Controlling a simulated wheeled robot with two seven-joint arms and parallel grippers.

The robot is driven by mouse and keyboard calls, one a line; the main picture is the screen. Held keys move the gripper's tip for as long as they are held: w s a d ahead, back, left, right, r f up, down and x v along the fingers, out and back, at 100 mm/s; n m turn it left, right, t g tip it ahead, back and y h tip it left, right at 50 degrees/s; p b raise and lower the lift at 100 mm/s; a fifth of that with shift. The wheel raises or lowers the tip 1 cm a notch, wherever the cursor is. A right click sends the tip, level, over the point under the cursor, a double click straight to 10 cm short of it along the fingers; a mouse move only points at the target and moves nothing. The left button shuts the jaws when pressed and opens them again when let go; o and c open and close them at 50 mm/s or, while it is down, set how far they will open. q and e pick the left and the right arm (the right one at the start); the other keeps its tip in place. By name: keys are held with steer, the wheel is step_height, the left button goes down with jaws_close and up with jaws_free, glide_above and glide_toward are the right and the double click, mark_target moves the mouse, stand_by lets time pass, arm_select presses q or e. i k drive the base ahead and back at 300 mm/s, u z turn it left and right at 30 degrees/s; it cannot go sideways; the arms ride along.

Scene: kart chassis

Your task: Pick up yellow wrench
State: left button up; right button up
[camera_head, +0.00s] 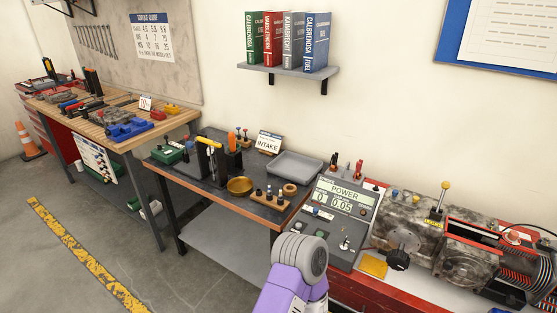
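A yellow tool (209,142), which may be the yellow wrench, sits across the top of dark upright holders on the dark middle table (228,205). It is small in the view, so its exact shape and how it is held are hard to tell. A purple and grey link of one of my arms shows at the bottom, in front of the table's right end. Neither of my grippers is in view.
An orange-handled tool (233,142) stands beside the holders. A brass bowl (239,185), a grey tray (295,167) and an INTAKE sign (268,142) share the table. A POWER console (343,208) stands to the right, a wooden workbench (160,127) to the left.

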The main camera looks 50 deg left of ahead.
mark_target(217, 144)
steer(key=u, duration=2.25)
steer(key=i, duration=0.4)
steer(key=u, duration=0.2)
